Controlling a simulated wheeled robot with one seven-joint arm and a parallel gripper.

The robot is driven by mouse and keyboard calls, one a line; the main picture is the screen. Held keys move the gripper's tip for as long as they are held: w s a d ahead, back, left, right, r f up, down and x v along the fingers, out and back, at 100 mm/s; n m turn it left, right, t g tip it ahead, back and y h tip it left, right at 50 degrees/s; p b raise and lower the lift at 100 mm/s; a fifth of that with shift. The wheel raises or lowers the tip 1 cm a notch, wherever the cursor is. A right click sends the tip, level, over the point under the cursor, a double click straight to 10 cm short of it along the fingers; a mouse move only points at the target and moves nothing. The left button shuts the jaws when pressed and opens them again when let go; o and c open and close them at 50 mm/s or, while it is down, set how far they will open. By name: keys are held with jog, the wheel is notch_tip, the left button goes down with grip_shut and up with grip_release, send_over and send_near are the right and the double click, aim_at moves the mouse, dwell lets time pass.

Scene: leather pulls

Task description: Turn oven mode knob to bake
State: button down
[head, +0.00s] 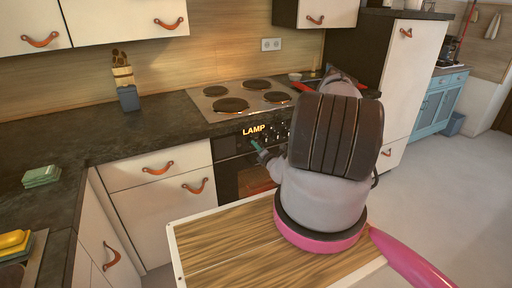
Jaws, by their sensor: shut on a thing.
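The oven (229,177) is built into the counter run below the hob, with its dark control panel at the top. The panel shows the glowing word "LAMP" (254,130). My gripper (256,146) is at the panel just below this word, small in the view and partly hidden by my arm. It is shut on what appears to be the oven mode knob, which is covered by the fingers. More knobs (279,132) show on the panel to the right. The knob's pointer angle cannot be made out.
The hob (243,88) with several burners lies above the oven. Red-handled cookware (303,87) stands at its right, partly behind my arm. White drawers (160,182) with leather pulls are left of the oven. Open floor (440,180) lies to the right.

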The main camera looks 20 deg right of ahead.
jog(key=m, duration=0.6)
jog(key=shift+d+f, duration=0.1)
jog(key=shift+f, duration=0.05)
jog(key=m, duration=0.6)
jog(key=shift+f, duration=0.1)
jog(key=shift+m, duration=0.3)
jog(key=c, duration=0.9)
grip_release()
jog(key=shift+o, duration=0.2)
jog(key=s, duration=1.1)
jog(key=shift+d, duration=0.15)
